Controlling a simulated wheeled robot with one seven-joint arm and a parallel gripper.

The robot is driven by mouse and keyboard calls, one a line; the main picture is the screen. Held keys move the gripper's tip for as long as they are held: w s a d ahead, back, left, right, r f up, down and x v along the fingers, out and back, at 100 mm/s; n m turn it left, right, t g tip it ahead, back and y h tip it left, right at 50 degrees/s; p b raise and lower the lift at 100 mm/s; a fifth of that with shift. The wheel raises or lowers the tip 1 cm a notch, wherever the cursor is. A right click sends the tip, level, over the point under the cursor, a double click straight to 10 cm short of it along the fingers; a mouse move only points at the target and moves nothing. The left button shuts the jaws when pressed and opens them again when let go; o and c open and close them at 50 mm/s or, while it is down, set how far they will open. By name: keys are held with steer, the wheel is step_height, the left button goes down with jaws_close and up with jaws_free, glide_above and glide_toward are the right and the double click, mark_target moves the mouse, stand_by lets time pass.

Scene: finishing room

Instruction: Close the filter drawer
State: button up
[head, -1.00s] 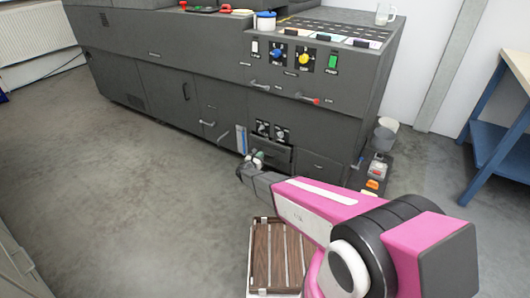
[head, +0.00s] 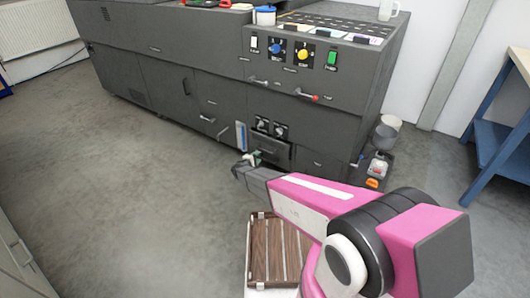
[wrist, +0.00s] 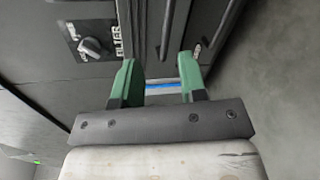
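In the wrist view, a knob (wrist: 95,46) sits beside lettering that seems to read "FILTER". My gripper (head: 247,161) is just left of and in front of the dark panel in the head view. In the wrist view its green fingers (wrist: 158,78) are apart with nothing gripped, and a blue strip shows between them. Contact with the machine is not clear.
A red-tipped lever (head: 313,98) sticks out higher up. A wooden slatted crate (head: 258,270) lies beside my arm. A blue-legged table (head: 493,150) stands at right. Floor at left is clear.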

steer(key=w+d+f+m, duration=0.1)
steer(key=w+d, duration=0.1)
steer(key=w, duration=0.1)
steer(key=w+d+f+m, duration=0.1)
steer(key=w, duration=0.2)
steer(key=w+d+f+m, duration=0.1)
steer(key=w+d, duration=0.1)
steer(key=w, duration=0.1)
steer(key=shift+w+d, duration=0.1)
steer(key=shift+d, duration=0.25)
jaws_close()
